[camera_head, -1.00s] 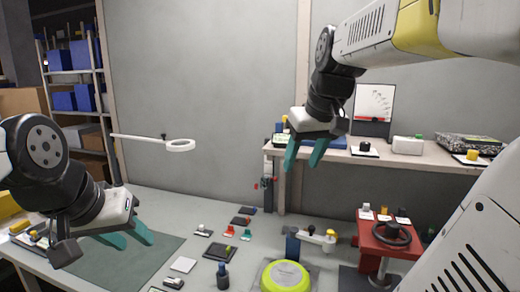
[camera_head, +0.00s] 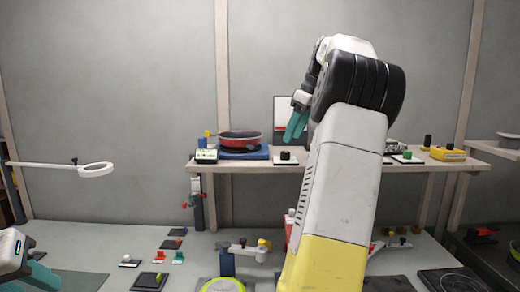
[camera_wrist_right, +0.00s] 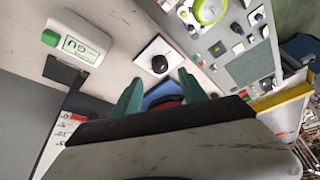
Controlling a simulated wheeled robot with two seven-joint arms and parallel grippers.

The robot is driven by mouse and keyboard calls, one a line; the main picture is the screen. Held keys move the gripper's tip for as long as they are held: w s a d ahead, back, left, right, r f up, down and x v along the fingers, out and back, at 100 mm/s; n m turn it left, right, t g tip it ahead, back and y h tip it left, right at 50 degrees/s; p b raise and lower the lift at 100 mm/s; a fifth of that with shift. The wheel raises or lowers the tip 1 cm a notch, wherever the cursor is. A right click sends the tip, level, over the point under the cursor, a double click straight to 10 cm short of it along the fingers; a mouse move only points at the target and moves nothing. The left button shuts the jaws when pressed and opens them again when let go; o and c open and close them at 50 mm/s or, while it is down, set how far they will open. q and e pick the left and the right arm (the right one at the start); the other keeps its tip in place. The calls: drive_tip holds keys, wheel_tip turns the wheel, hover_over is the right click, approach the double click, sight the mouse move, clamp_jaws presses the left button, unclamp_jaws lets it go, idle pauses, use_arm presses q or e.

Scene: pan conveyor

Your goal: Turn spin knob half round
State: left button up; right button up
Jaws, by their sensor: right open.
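A black round knob (camera_head: 285,155) stands on a white plate on the raised shelf, right of the red pan. It looks like the spin knob, but no label is readable. The right wrist view shows a black knob on a white plate (camera_wrist_right: 159,64) just beyond my fingertips, apparently the same one. My right gripper (camera_head: 296,126) is open, its teal fingers pointing down above the shelf near the knob, not touching it. In the wrist view the fingers (camera_wrist_right: 160,88) are spread apart. My left gripper (camera_head: 35,274) is partly cut off at the lower left edge.
A red pan (camera_head: 240,138) sits on a blue base, beside a small display box (camera_head: 206,156). My right arm hides the shelf's middle.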

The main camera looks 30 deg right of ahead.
sight(285, 156)
drive_tip(key=x, duration=0.6)
clamp_jaws()
